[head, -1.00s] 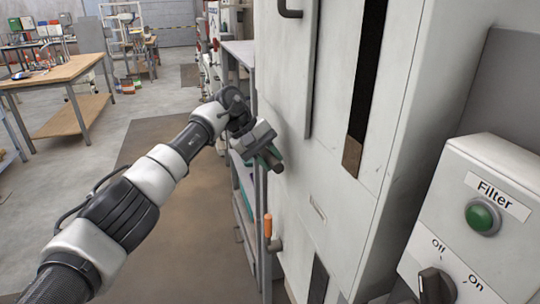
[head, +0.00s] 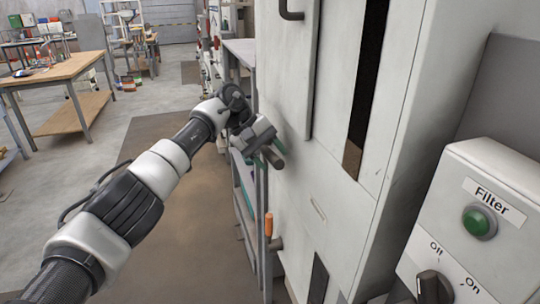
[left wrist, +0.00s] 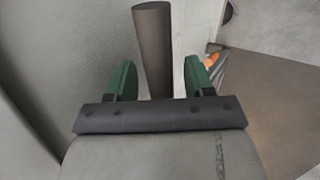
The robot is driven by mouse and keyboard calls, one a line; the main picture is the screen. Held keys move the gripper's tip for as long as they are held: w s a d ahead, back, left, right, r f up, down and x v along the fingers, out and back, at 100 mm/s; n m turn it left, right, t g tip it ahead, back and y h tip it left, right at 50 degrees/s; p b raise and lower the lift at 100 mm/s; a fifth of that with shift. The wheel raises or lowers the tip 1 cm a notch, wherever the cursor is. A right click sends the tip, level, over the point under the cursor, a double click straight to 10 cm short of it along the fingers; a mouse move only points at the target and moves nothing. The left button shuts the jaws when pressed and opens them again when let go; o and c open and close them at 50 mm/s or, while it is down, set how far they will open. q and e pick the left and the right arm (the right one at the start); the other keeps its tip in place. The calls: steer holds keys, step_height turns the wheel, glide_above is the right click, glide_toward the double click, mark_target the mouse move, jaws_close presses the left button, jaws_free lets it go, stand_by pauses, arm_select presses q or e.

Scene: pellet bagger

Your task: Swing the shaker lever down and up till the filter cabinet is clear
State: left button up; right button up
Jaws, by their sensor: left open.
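The filter cabinet (head: 335,180) is the tall pale grey box in the middle of the head view. A dark bar, which looks like the shaker lever (head: 274,155), sticks out at its left side. My left gripper (head: 267,157), with green fingers, is at this bar. In the left wrist view the bar (left wrist: 152,45) lies between the two spread fingers (left wrist: 160,80), with gaps on both sides. The gripper is open around it. The lever's pivot is hidden. A tall dark slot (head: 371,70) in the cabinet front shows brown at its bottom end (head: 352,158). My right gripper is out of view.
An orange handle (head: 268,224) stands below the gripper by the cabinet. A shelf rack (head: 240,50) stands behind my arm. A control box (head: 465,225) with a green button and an off/on knob is at right.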

arm_select(q)
steer(key=shift+a+r, duration=0.1)
steer(key=shift+a+r, duration=0.2)
steer(key=shift+r, duration=0.05)
steer(key=v, duration=1)
steer(key=shift+b, duration=0.45)
